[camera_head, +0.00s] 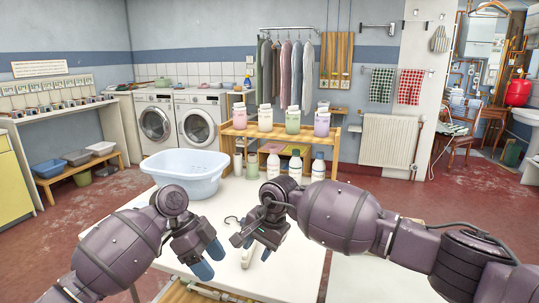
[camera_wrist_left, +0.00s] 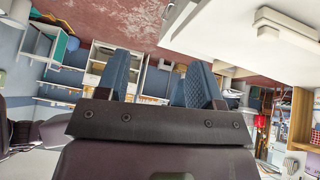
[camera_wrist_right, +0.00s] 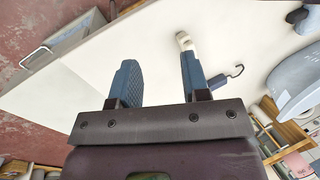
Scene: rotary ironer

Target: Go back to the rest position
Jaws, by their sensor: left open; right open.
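The white table (camera_head: 222,207) carries a pale blue basin (camera_head: 185,172) just beyond my grippers. Two washing machines (camera_head: 177,122) line the back wall. Red floor (camera_head: 375,195) is open to the right.

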